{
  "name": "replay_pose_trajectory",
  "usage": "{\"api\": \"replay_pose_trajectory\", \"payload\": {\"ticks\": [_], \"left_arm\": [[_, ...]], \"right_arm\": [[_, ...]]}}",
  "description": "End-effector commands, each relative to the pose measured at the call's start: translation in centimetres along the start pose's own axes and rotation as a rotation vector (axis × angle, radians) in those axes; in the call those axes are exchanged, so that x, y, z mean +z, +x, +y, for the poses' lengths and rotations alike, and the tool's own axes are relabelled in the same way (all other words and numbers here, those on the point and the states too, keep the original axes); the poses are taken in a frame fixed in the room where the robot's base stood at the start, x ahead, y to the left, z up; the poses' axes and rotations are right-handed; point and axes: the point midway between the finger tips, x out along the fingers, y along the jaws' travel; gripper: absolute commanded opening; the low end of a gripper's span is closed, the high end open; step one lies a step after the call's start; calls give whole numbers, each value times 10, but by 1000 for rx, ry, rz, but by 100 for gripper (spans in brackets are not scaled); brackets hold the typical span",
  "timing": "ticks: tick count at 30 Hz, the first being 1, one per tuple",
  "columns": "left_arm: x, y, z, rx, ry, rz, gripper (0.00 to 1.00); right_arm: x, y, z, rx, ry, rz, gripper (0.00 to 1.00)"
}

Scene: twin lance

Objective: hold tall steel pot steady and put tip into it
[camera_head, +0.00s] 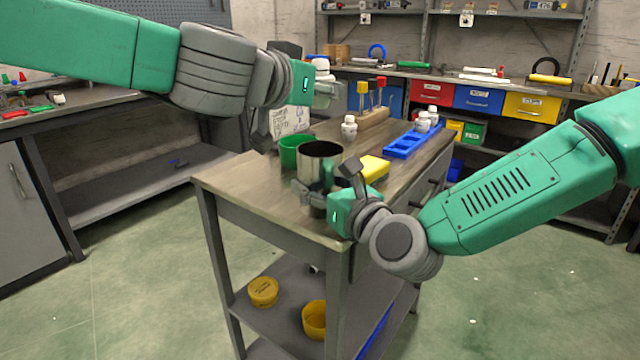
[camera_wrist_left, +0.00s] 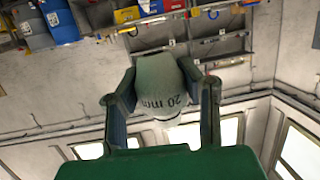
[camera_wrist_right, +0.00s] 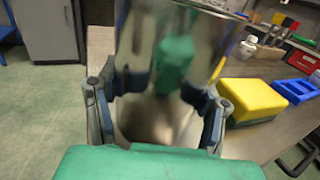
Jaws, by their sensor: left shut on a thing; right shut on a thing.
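The tall steel pot (camera_head: 320,155) stands upright near the front of the workbench (camera_head: 245,180). My right gripper (camera_head: 326,186) is shut around its side; in the right wrist view the shiny pot (camera_wrist_right: 160,60) sits between both fingers. My left gripper (camera_head: 328,92) is above the pot, apart from it. It is shut on the tip, a pale grey-green piece marked "20 mm" (camera_wrist_left: 160,85), seen between the fingers in the left wrist view. The pot's inside looks dark and its bottom is hidden.
A green container (camera_head: 291,150) is close behind the pot on the left. A yellow block (camera_head: 374,168) lies to its right. A white bottle (camera_head: 349,128) and a blue tray (camera_head: 404,146) with bottles stand farther back. Yellow round containers (camera_head: 263,291) are on the lower shelf.

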Motion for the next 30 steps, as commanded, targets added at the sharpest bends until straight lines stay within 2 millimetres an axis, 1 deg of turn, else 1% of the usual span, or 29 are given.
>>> {"api": "replay_pose_trajectory", "payload": {"ticks": [1,30], "left_arm": [[4,1,0,0,0,-2,0],[70,18,0,1,1,-2,0]], "right_arm": [[0,0,0,0,0,0,31],[0,0,0,0,0,-1,31]]}}
